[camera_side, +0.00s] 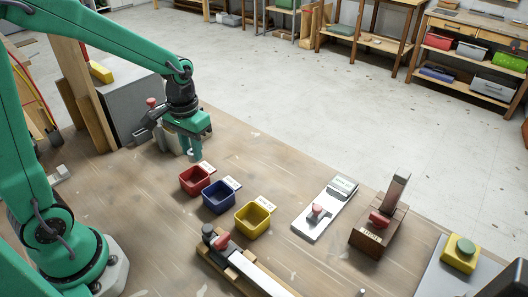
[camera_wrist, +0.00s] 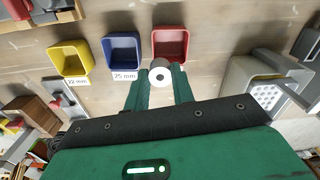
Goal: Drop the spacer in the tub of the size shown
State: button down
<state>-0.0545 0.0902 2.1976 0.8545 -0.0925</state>
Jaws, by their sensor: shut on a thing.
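My gripper (camera_side: 193,153) is above the table, just behind the red tub in the side view. The red tub (camera_side: 195,181), blue tub (camera_side: 218,198) and yellow tub (camera_side: 252,219) stand in a row, all looking empty. The wrist view shows the red tub (camera_wrist: 170,46), blue tub (camera_wrist: 122,54) labelled 25 mm, and yellow tub (camera_wrist: 70,58) labelled 22 mm. The red tub's label is hidden there.
A white plate (camera_side: 322,210) with a red knob and small display lies right of the tubs; its reading is too small. A wooden block device (camera_side: 378,232) and a long bar fixture (camera_side: 240,264) stand nearby. A grey machine (camera_side: 130,105) is behind my gripper.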

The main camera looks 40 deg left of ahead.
jog(key=shift+f, duration=1.05)
jog(key=c, duration=1.1)
grip_release()
jog(key=shift+r, duration=0.15)
jog(key=shift+r, duration=3.8)
